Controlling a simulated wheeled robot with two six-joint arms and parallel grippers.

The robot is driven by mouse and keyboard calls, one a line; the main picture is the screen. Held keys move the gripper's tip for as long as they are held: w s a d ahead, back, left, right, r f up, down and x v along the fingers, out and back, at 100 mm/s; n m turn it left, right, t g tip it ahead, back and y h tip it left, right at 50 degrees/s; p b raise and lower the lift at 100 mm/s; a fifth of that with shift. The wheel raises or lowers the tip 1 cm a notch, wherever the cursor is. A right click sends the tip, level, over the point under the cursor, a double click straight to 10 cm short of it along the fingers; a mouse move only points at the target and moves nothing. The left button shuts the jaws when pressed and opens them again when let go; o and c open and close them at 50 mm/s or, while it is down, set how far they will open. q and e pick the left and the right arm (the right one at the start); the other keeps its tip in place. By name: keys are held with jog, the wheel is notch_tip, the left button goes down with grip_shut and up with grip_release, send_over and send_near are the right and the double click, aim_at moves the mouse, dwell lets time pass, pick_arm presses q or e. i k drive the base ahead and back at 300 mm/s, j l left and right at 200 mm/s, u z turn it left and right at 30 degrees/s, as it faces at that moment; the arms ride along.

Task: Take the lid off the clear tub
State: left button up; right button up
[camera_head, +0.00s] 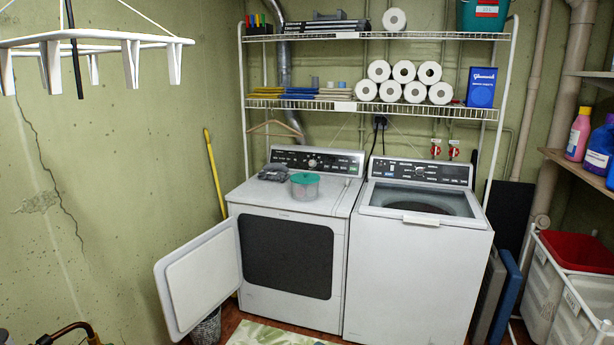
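The clear tub (305,191) stands upright on top of the dryer, near the middle of its top. Its teal lid (305,178) sits on the tub and covers its top. I cannot tell what is inside the tub. Neither of my grippers can be made out in the head view.
Folded grey cloth (273,172) lies just left of the tub on the dryer (330,205). The dryer door (200,278) hangs open to the left. The washer (415,270) stands at right. A wire shelf (330,104) with paper rolls (403,71) is above; a white drying rack (110,45) hangs upper left.

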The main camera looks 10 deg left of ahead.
aim_at(301, 178)
jog(key=i+j, duration=0.15)
jog(key=i, duration=0.35)
jog(key=i+j+z, duration=0.1)
jog(key=i, duration=0.4)
jog(key=i+j, duration=0.3)
jog(key=i, duration=0.2)
jog(key=i+j, duration=0.2)
jog(key=i, duration=0.3)
jog(key=i+j+z, duration=0.1)
jog(key=i+j, duration=0.15)
jog(key=i, duration=0.25)
jog(key=i+j, duration=0.25)
jog(key=i, duration=0.25)
